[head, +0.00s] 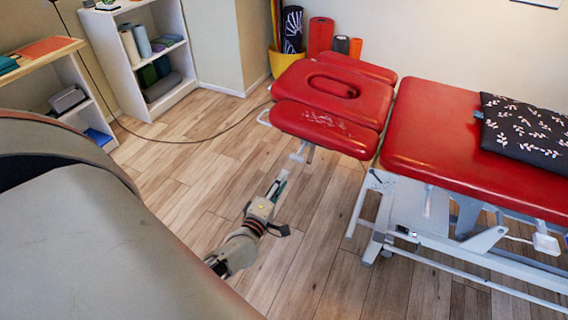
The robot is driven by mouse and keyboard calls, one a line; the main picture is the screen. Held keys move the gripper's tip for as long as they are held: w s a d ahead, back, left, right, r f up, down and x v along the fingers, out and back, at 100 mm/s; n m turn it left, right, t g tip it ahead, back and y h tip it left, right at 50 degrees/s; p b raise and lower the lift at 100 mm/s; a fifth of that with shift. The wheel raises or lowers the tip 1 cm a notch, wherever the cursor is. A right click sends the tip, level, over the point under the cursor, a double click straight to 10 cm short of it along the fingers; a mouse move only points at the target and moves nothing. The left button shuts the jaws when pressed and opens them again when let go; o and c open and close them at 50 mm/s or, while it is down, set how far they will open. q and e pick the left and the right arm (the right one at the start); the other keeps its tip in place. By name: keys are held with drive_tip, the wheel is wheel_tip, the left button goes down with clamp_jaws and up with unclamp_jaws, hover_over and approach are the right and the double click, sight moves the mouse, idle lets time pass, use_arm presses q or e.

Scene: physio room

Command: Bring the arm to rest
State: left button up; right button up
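My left gripper (278,188) is in the middle of the head view, over the wooden floor (310,245) and just short of the head end of the red treatment table (440,135). Its wrist shows below it, and the rest of the arm is hidden behind my own grey body at lower left. The fingers are small and seen at a steep angle, so I cannot tell whether they are open or shut. I see no object in them. My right gripper is not in view.
The table's red headrest (333,98) and white frame (430,240) are close beyond the gripper. A patterned dark cushion (525,128) lies on the table. A white shelf (110,62), a wooden shelf unit (38,55) and a yellow bucket (284,63) stand behind. A cable crosses the floor.

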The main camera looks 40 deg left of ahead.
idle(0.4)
use_arm(q)
drive_tip(key=s+d+m+g+h+p, duration=0.25)
drive_tip(key=s+d+m+h, duration=0.45)
drive_tip(key=d+m, duration=0.55)
use_arm(e)
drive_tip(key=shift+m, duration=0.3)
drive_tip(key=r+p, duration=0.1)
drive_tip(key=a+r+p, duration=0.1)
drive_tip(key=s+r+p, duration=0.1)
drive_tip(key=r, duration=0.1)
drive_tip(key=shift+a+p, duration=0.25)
drive_tip(key=shift+p, duration=0.05)
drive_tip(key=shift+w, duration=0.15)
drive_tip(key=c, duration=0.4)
use_arm(q)
drive_tip(key=s+d+f+m+g, duration=0.1)
drive_tip(key=s+d+m+g, duration=0.1)
drive_tip(key=s+m, duration=0.3)
drive_tip(key=s+d+f+m+g, duration=0.2)
drive_tip(key=s+d+m, duration=0.3)
drive_tip(key=s, duration=0.5)
drive_tip(key=shift+f+m, duration=0.15)
drive_tip(key=shift+m, duration=0.4)
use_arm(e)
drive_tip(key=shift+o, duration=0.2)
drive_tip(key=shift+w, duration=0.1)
